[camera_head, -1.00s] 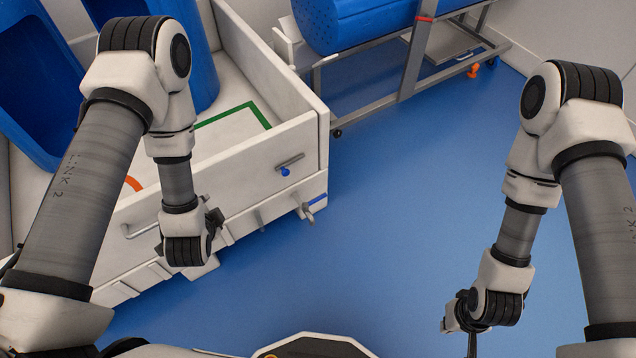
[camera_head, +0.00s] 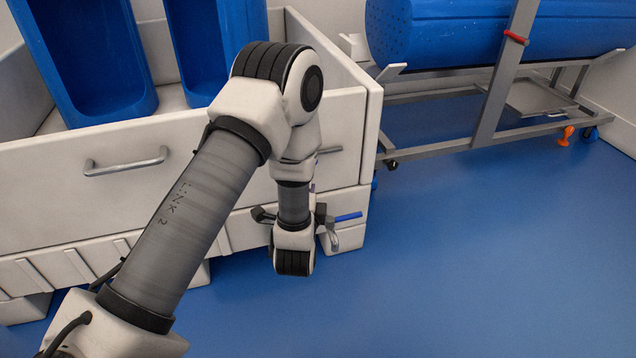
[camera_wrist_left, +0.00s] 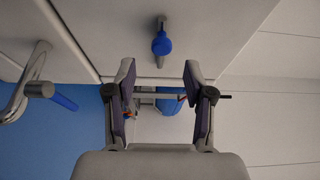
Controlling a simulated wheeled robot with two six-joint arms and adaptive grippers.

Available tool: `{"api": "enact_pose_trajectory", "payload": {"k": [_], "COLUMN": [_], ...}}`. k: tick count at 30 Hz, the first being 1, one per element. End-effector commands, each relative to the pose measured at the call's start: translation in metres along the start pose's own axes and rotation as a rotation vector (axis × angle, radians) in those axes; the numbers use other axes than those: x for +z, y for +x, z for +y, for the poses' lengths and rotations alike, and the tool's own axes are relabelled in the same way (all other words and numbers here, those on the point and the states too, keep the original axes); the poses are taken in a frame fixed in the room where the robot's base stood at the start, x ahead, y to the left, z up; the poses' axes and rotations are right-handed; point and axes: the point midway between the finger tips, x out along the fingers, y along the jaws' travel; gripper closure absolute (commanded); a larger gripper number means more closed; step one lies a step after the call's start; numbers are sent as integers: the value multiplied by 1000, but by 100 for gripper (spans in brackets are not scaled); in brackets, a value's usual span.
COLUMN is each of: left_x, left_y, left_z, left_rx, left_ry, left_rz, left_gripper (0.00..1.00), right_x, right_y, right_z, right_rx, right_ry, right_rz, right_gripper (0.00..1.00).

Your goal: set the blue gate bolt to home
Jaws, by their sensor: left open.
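The blue gate bolt shows in the left wrist view as a round blue knob (camera_wrist_left: 161,44) on a short grey metal stem, against the white gate panel. In the head view a grey metal bar, likely the bolt (camera_head: 330,150), shows at the gate's right end beside my left arm; its blue knob is hidden there. My left gripper (camera_wrist_left: 159,72) is open and empty. Its two fingertips stand either side of the knob's line, with the knob just beyond them and apart. In the head view the left fingers are mostly hidden behind my wrist. My right gripper is out of view.
A lever with a blue grip (camera_head: 348,216) sticks out low on the carrier's corner, close to my left wrist. A grey handle (camera_head: 126,162) is on the white carrier front. A blue tub (camera_head: 430,35) lies on a metal cart behind. The blue floor at right is clear.

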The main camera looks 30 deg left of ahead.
Motion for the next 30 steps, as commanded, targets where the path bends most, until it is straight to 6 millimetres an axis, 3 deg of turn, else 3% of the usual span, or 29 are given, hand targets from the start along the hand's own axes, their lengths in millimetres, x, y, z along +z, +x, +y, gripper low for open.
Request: {"api": "enact_pose_trajectory", "payload": {"k": [12,20,21,25,30], "left_x": [0,0,0,0,0], "left_y": [69,74,74,74,74], "left_z": [0,-2,-2,-2,-2], "left_rx": [-1,3,3,3,2], "left_ry": [-2,0,0,0,0], "left_rz": [-1,1,1,1,0], "left_gripper": [47,47,51,97,100], "right_x": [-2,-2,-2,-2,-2], "right_y": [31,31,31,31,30], "right_z": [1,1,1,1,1], "right_rx": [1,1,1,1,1], "right_ry": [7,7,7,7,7], "right_rz": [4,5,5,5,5], "right_gripper": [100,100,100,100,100]}}
